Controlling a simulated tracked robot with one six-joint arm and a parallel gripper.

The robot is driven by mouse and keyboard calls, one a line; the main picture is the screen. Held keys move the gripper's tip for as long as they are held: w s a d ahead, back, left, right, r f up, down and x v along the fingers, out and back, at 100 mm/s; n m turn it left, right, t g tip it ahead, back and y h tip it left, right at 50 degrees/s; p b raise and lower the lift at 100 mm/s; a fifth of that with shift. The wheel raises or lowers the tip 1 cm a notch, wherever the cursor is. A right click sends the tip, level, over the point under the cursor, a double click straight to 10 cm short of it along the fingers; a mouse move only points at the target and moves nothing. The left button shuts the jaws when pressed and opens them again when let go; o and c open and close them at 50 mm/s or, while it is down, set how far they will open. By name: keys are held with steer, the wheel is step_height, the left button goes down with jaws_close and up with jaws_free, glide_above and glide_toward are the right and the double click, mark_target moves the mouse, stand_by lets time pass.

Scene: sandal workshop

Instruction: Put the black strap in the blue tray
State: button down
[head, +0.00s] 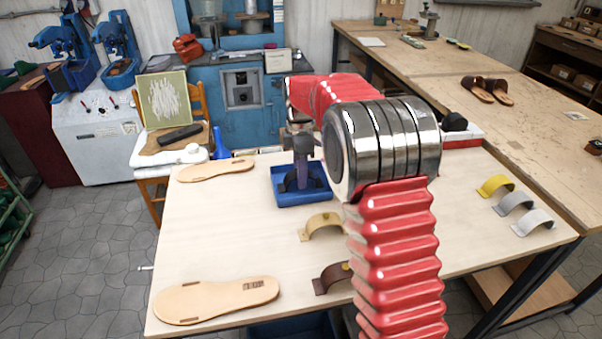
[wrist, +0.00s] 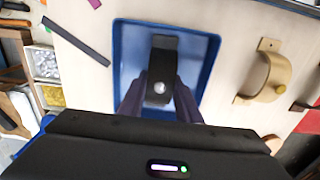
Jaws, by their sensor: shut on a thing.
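The black strap (wrist: 163,48) is an arched dark band with a round stud, between my gripper's fingers in the wrist view. It also shows as a dark shape (head: 290,183) in the head view. My gripper (wrist: 159,88) is shut on it, pointing down over the blue tray. The blue tray (head: 306,200) is on the pale table, left of the middle in the head view; its rim (wrist: 213,62) surrounds the strap in the wrist view. The strap appears within the tray's walls; whether it touches the floor cannot be told. The fingers (head: 303,176) partly hide it.
A tan strap (head: 323,224) and a brown strap (head: 330,278) stand near the tray. Insoles (head: 215,302) lie on the left side. Yellow, grey and white straps (head: 514,203) stand at the right. My arm hides part of the table's middle.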

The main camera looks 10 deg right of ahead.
steer(key=c, duration=1.2)
jaws_free()
steer(key=shift+o, duration=0.4)
steer(key=o, duration=0.3)
steer(key=shift+r, duration=3.45)
